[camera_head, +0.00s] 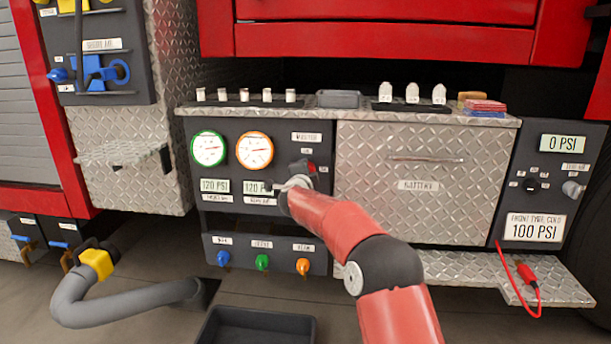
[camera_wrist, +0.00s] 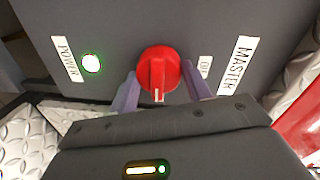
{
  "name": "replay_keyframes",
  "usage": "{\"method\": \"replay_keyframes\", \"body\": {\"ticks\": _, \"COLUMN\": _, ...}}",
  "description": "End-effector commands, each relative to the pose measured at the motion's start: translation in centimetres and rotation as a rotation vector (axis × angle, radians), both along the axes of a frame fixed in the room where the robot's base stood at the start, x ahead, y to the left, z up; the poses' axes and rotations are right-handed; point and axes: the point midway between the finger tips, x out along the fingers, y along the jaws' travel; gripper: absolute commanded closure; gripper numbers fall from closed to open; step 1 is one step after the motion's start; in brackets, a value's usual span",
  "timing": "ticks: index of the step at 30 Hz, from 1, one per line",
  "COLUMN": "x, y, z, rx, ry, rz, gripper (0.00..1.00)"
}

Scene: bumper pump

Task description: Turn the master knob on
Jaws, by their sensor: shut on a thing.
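The master knob (camera_wrist: 158,66) is a round red knob with a raised grip bar, on a dark panel next to a label reading MASTER (camera_wrist: 235,66). The white mark on its bar points toward the bottom of the wrist view. My gripper (camera_wrist: 161,80) has one purple finger on each side of the knob and is shut on it. A small label to the knob's right is partly hidden by a finger. A green light (camera_wrist: 92,63) by the POWER label is lit. In the head view the knob (camera_head: 311,168) shows as a bit of red past my gripper (camera_head: 296,178).
Two round gauges (camera_head: 231,150) sit left of the knob, above 120 PSI readouts. Blue, green and orange knobs (camera_head: 262,262) line the panel below. A metal battery drawer (camera_head: 420,205) is to the right. A shelf (camera_head: 350,109) with small items runs above.

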Motion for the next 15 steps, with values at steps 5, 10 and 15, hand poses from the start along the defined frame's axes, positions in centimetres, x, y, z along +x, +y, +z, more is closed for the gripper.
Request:
{"method": "replay_keyframes", "body": {"ticks": 5, "x": -0.02, "y": 0.06, "z": -0.25, "rx": 0.007, "ry": 0.004, "rz": 0.0, "gripper": 0.75}}
{"method": "replay_keyframes", "body": {"ticks": 10, "x": -0.02, "y": 0.06, "z": -0.26, "rx": 0.006, "ry": 0.004, "rz": 0.0, "gripper": 0.75}}
{"method": "replay_keyframes", "body": {"ticks": 15, "x": -0.01, "y": 0.05, "z": -0.21, "rx": 0.005, "ry": 0.003, "rz": 0.001, "gripper": 0.34}}
